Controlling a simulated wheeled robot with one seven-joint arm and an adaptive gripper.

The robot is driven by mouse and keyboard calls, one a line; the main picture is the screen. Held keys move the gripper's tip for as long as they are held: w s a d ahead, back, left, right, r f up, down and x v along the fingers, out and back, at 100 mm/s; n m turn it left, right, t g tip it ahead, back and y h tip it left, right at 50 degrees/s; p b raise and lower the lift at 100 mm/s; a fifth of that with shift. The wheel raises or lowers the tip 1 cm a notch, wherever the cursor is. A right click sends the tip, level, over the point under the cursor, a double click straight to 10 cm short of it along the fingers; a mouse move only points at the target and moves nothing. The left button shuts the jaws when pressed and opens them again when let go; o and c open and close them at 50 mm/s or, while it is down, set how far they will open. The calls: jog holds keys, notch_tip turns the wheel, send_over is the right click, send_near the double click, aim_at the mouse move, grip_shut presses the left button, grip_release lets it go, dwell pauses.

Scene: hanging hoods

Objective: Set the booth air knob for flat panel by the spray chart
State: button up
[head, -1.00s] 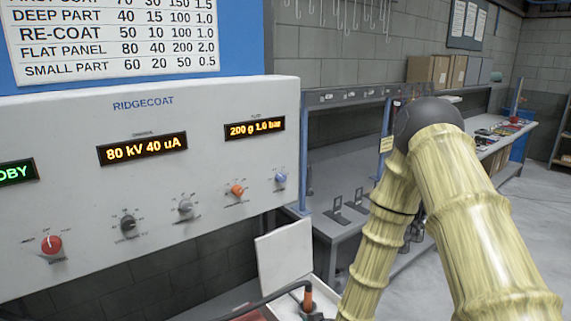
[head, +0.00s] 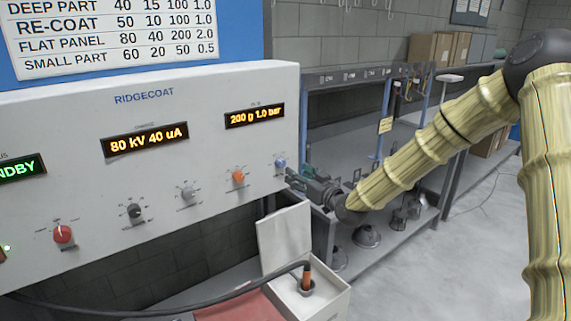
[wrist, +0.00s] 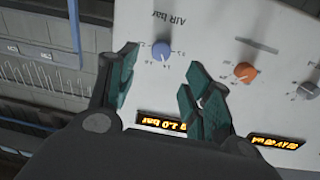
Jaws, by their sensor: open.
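The blue air knob (head: 280,163) is at the right end of the white RIDGECOAT panel (head: 60,120). In the wrist view the knob (wrist: 161,50), beside the "AIR bar" label, lies ahead of and between the fingertips, with no contact visible. My gripper (head: 292,178) is open at the panel's right edge; its two dark green fingers (wrist: 158,75) are spread wide. The display (head: 254,116) reads 200 g 1.0 bar, and another display (head: 145,141) reads 80 kV 40 uA. The spray chart (head: 120,38) lists flat panel as 80 40 200 2.0.
An orange knob (head: 238,176) sits left of the air knob, then grey, dark and red ones. Below the panel, a cable runs to an orange-handled tool in an open white box (head: 325,300). A grey bench (head: 345,150) stands behind my arm.

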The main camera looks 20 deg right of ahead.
aim_at(283, 164)
jog(key=shift+p+x, duration=1.7)
jog(key=shift+x, duration=2.35)
jog(key=c, duration=1)
